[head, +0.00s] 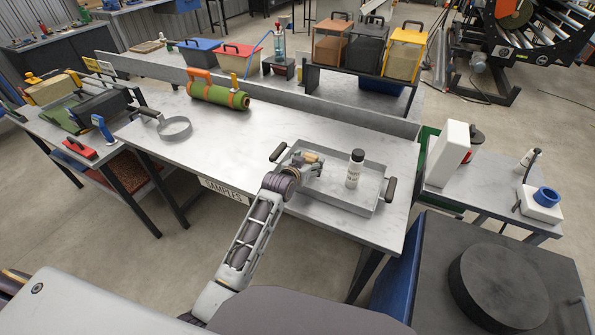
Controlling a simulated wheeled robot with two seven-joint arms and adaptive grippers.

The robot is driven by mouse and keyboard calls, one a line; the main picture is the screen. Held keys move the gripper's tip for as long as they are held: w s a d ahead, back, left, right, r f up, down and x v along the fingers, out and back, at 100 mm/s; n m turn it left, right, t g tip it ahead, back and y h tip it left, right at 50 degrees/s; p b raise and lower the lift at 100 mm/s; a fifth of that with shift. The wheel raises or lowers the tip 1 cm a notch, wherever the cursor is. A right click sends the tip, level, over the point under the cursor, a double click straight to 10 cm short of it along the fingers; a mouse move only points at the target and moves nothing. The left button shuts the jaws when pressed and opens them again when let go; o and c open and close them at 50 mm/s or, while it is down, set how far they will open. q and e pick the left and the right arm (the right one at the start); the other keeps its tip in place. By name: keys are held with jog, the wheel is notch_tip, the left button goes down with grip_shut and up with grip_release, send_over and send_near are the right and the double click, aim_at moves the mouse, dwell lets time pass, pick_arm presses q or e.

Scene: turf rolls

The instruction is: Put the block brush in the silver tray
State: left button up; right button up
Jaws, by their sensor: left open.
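The silver tray (373,167) is a shallow metal tray with dark handles at both ends, on the right part of the grey work table. My left gripper (314,168) is over the left part of the tray and is open. A small tan piece (312,157), which looks like the wooden block brush, shows at the fingers. It seems to be in the tray, partly hidden by the gripper; I cannot tell whether the fingers touch it. My right gripper is not in view.
A green turf roll (218,94) and a metal ring with a handle (174,129) lie on the table left of the tray. Bins and caddies stand on the shelf behind. A red-handled tool (79,148) lies on the left side table. The table's middle is clear.

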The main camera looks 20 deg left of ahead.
pick_arm(q)
jog(key=shift+v, duration=5.25)
jog(key=shift+r, duration=0.1)
